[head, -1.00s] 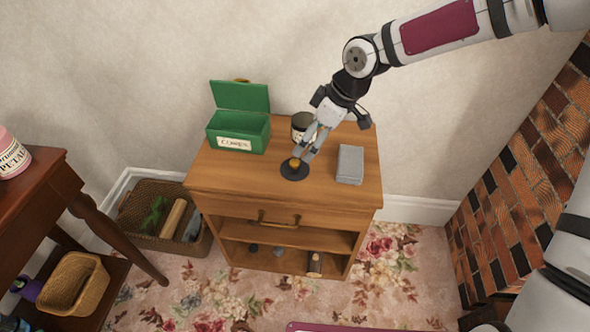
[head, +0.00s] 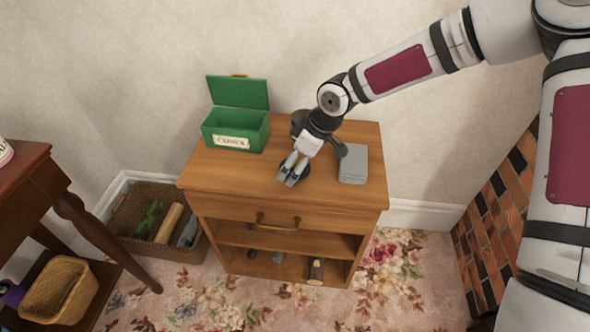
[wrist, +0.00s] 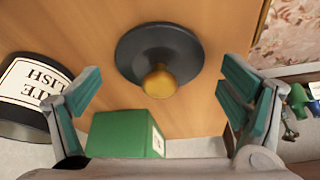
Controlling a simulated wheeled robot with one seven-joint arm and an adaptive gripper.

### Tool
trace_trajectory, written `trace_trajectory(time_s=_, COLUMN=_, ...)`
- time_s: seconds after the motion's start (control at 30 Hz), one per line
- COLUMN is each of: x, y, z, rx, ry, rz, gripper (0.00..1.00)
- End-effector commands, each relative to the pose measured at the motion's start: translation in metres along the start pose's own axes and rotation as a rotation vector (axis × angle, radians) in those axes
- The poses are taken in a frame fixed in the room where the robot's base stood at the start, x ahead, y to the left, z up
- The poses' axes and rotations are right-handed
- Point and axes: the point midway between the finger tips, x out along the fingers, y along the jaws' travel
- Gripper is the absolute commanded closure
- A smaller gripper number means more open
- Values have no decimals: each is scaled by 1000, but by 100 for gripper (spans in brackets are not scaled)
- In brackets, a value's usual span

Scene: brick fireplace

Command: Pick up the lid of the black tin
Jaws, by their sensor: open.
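The lid is a flat black disc with a gold knob; in the wrist view the lid (wrist: 185,42) lies on the wooden top, knob facing me. In the head view the lid (head: 305,195) is mostly hidden by my gripper (head: 289,178). In the wrist view my gripper (wrist: 163,92) is open, with one teal-padded finger on each side of the knob's line and nothing between them. The black tin (head: 298,118) stands behind my gripper, partly hidden by it. In the wrist view the tin (wrist: 22,125) shows a white label at the left.
An open green box (head: 233,118) stands at the back left of the wooden cabinet (head: 225,178). A grey box (head: 353,165) lies to the right of my gripper. The front left of the top is clear. A brick wall (head: 500,230) is at the right.

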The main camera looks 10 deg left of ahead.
Motion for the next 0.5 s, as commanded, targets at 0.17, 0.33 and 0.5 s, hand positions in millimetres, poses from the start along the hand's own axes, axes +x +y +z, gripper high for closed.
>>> trace_trajectory(time_s=0.17, x=0, y=0, z=0, rx=0, ry=0, rz=0, gripper=9)
trace_trajectory(time_s=0.33, x=0, y=0, z=0, rx=0, ry=0, rz=0, gripper=43)
trace_trajectory(time_s=0.5, x=0, y=0, z=0, rx=0, ry=0, rz=0, gripper=54)
